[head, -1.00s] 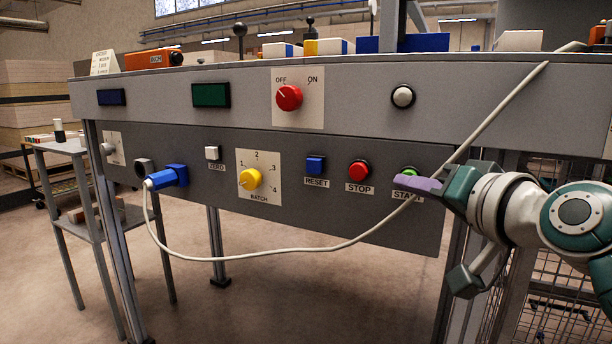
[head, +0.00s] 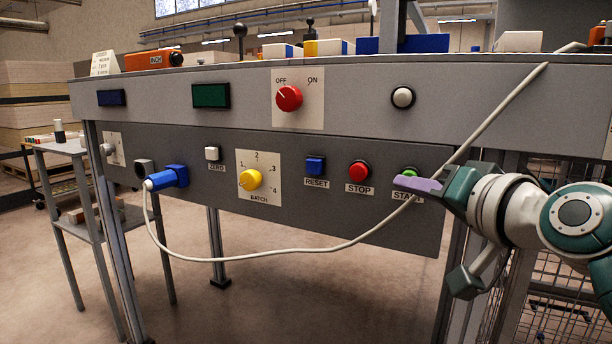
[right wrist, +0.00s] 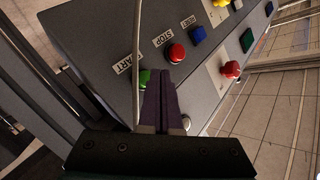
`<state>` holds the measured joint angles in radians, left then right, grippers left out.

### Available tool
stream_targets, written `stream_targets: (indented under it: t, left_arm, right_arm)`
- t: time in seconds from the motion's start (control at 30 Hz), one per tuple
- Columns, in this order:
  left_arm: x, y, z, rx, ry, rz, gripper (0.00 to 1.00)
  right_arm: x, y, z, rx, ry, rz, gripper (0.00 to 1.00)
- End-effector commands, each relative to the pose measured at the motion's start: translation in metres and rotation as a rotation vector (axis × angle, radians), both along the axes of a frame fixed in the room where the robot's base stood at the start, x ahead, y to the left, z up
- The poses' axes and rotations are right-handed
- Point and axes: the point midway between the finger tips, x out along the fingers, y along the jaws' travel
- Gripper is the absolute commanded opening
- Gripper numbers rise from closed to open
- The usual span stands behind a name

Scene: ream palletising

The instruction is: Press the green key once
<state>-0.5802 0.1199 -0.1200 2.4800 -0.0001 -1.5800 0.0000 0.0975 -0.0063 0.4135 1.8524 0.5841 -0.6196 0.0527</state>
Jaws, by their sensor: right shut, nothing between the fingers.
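The green key (head: 410,173) is a round button above the START label (head: 405,196), at the right end of the lower grey panel. My right gripper (head: 400,183) is shut and empty, its purple fingers pointing left just in front of the key and hiding part of it. In the right wrist view the green key (right wrist: 144,77) shows beside the shut fingertips (right wrist: 160,72), to their left. I cannot tell whether the fingers touch the key. My left gripper is not in view.
A red STOP button (head: 359,170) and a blue RESET button (head: 315,165) sit left of the green key. A pale cable (head: 335,246) runs from a blue plug (head: 167,178) up past the START label and my fingers. A white button (head: 403,97) is above.

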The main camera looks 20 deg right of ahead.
Motion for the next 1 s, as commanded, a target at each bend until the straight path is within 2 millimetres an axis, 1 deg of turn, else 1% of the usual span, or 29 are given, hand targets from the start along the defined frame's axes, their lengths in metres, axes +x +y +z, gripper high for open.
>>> stream_targets:
  t: [0.63, 1.0]
  left_arm:
    - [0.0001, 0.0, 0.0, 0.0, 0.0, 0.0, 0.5]
    - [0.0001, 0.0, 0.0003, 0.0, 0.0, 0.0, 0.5]
  right_arm:
    - [0.0001, -0.0001, 0.0001, 0.0, 0.0, 0.0, 0.0]
    - [0.0056, -0.0068, 0.0, 0.0, 0.0, 0.0, 0.0]
